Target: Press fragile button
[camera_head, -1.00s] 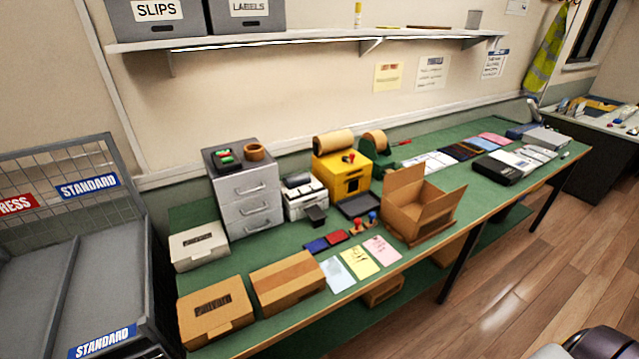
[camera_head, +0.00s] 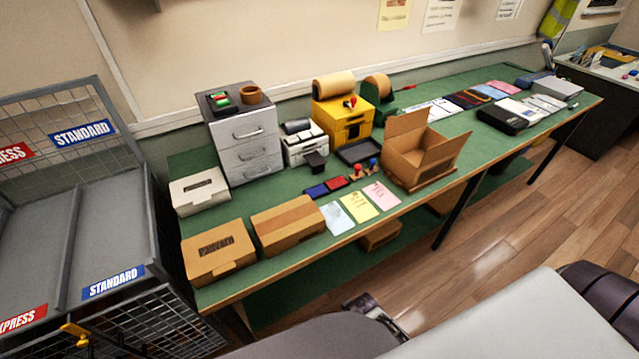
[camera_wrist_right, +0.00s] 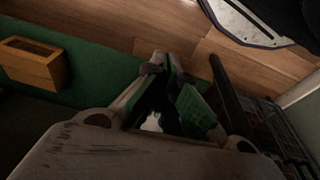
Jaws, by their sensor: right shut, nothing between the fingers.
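No button with a readable fragile label shows. In the head view, a small dark device with green and red parts (camera_head: 221,101) sits on top of the grey drawer unit (camera_head: 245,150). A yellow machine (camera_head: 343,122) with a red knob (camera_head: 350,102) stands to its right on the green bench. I cannot tell which of these, if any, is the fragile button. My right gripper (camera_wrist_right: 167,66) shows in the right wrist view, shut and empty, with the floor and a green surface beyond it. It touches none of these things. My left gripper is not in view.
Cardboard boxes (camera_head: 218,247), an open carton (camera_head: 420,155), coloured cards (camera_head: 358,204) and ink pads (camera_head: 317,190) crowd the green bench (camera_head: 215,290). A wire cage with STANDARD labels (camera_head: 82,134) stands at the left. Wooden floor (camera_head: 540,225) lies open at the right.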

